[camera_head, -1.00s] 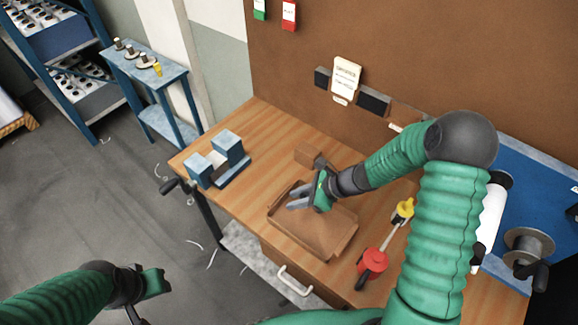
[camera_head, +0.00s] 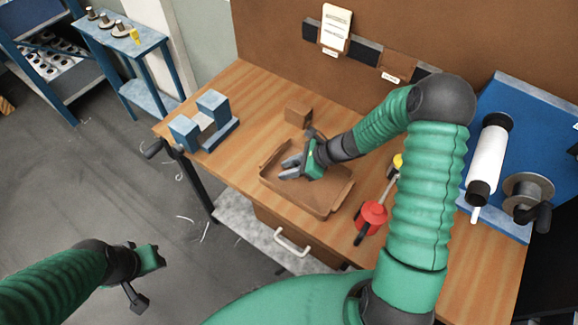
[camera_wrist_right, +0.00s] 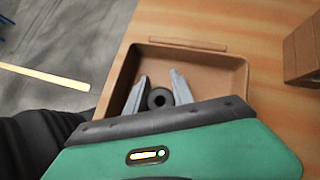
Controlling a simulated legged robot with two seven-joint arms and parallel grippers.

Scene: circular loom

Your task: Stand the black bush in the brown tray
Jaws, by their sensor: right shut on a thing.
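The brown tray (camera_head: 322,206) lies on the wooden bench; its rim also shows in the right wrist view (camera_wrist_right: 243,75). My right gripper (camera_head: 284,169) is over the tray, inside its rim as seen from the head. In the right wrist view its two fingers (camera_wrist_right: 158,88) are on either side of the black bush (camera_wrist_right: 159,98), a dark ring with its hole facing the camera. I cannot tell whether the bush touches the tray floor. The fingers hide the bush in the head view. My left gripper (camera_head: 148,270) hangs over the floor, away from the bench; its jaws are unclear.
A brown block (camera_head: 298,115) stands just behind the tray. A blue-grey fixture (camera_head: 205,122) is at the bench's left. A red-and-yellow tool (camera_head: 373,213) lies right of the tray. A blue panel with a white roller (camera_head: 488,158) is at the far right.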

